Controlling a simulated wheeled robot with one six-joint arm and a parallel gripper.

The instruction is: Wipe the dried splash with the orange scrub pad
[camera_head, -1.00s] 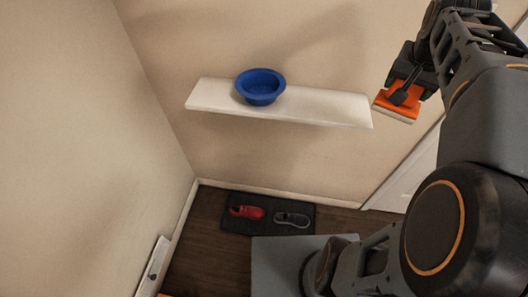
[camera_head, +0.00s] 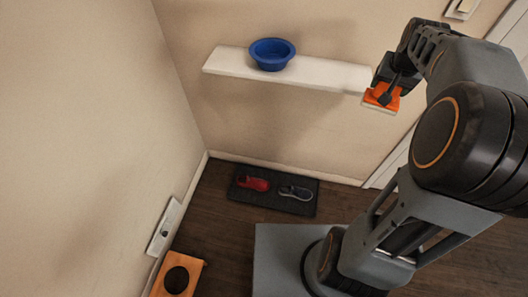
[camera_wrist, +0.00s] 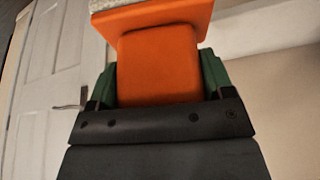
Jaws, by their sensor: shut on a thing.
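The orange scrub pad (camera_head: 382,98) is in my gripper (camera_head: 385,92) at the right end of the white shelf, with its pale scrubbing face turned down. In the wrist view my gripper (camera_wrist: 158,85) is shut on the pad's orange block (camera_wrist: 160,62), one green-lined finger on each side. The pad's wider plate and grey scrubbing layer (camera_wrist: 140,10) show at the top. From these frames I cannot tell whether the pad touches the shelf. I cannot make out the dried splash in any view.
A blue bowl (camera_head: 271,55) stands on the white shelf (camera_head: 320,73). Below, a dark mat (camera_head: 265,203) holds a red shoe (camera_head: 253,183) and a grey shoe (camera_head: 296,193). A white door (camera_wrist: 62,70) shows in the wrist view.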

